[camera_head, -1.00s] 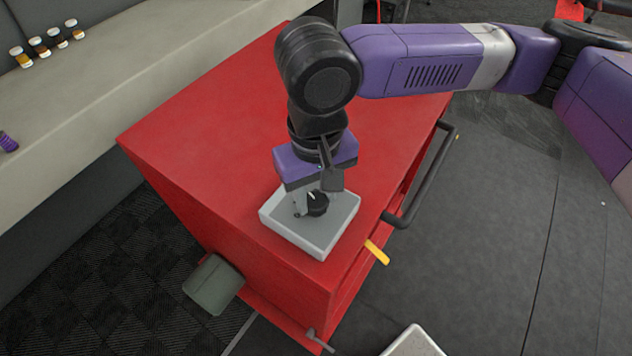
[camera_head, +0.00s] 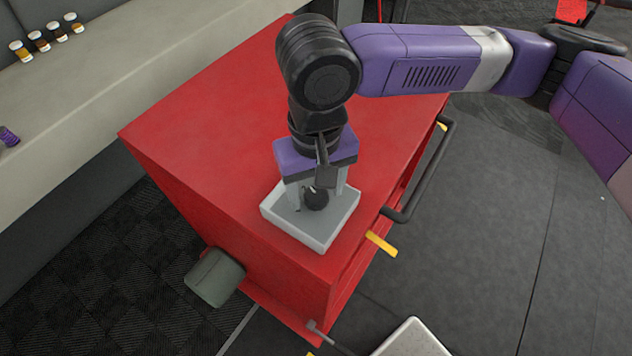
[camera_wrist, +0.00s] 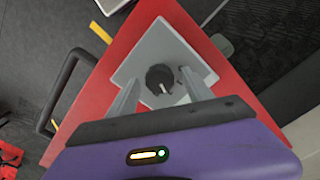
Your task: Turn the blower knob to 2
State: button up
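The blower knob (camera_head: 316,199) is a round black knob on a light grey box (camera_head: 292,234) on top of a red cabinet. In the wrist view the knob (camera_wrist: 160,77) shows a white pointer line near its lower edge. A small dark part (camera_wrist: 183,72) sits beside it on the panel. My gripper (camera_head: 317,200) is above the panel with its fingers pointing down. In the wrist view its two grey fingers are spread apart, one on each side below the knob, with nothing between them. I cannot read any number marks around the knob.
The red cabinet (camera_head: 210,130) has a dark bar handle (camera_head: 428,175) and a yellow tab (camera_head: 381,243) on its right side. A grey-green box (camera_head: 214,277) is at its lower left. Small bottles (camera_head: 46,38) stand on a bench at the left. The cabinet top behind my gripper is clear.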

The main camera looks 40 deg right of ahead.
aim_at(316, 194)
jog(key=shift+r, duration=3.95)
